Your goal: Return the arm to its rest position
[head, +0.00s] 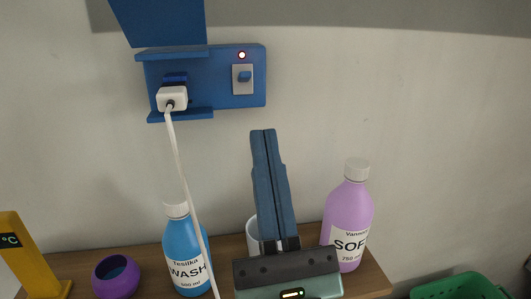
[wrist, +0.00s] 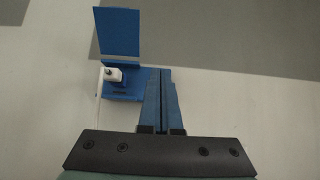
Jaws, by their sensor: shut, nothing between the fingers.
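My gripper (head: 264,132) points up in the head view, its two long blue fingers closed flat against each other with nothing between them. It stands in front of the wooden shelf, between a blue bottle and a pink bottle. In the wrist view my gripper (wrist: 161,72) also shows shut, its fingers overlapping the lower right of the blue wall panel. The fingers and palm hide part of a white cup (head: 252,236) behind them.
The blue wall panel (head: 220,95) carries a switch, a lit red lamp and a white plug (head: 172,98) with a hanging cord. The wooden shelf (head: 370,282) holds a blue WASH bottle (head: 184,250), pink bottle (head: 348,215), purple pot (head: 116,280) and yellow thermometer (head: 30,258). A green basket (head: 460,287) is lower right.

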